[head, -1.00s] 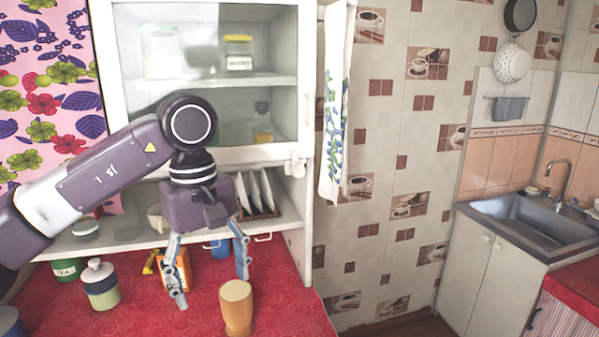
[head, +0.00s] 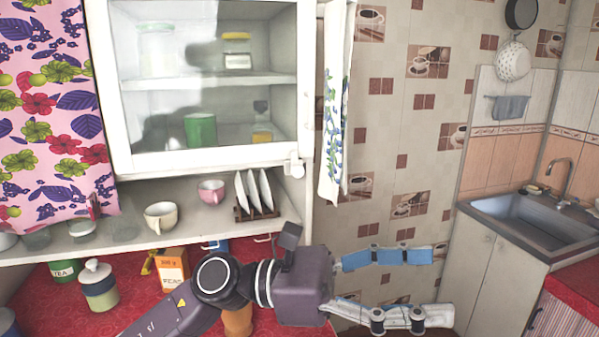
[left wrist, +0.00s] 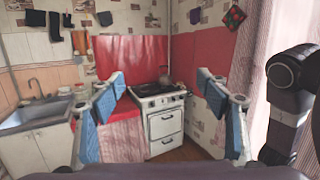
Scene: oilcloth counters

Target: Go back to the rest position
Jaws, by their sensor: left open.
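My left gripper (head: 398,287) is open and empty in the lower middle of the head view. Its fingers point to the right, past the right end of the red counter, with the patterned wall behind them. In the left wrist view its two fingers (left wrist: 164,118) stand wide apart with nothing between them. My right gripper is in neither view.
A red-topped counter (head: 65,320) holds a lidded jar (head: 99,287), a green tin (head: 64,270), an orange box (head: 172,270) and a wooden cup (head: 238,320), partly hidden by my arm. A white cabinet (head: 210,160) stands above. A stove (left wrist: 162,120) shows in the left wrist view.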

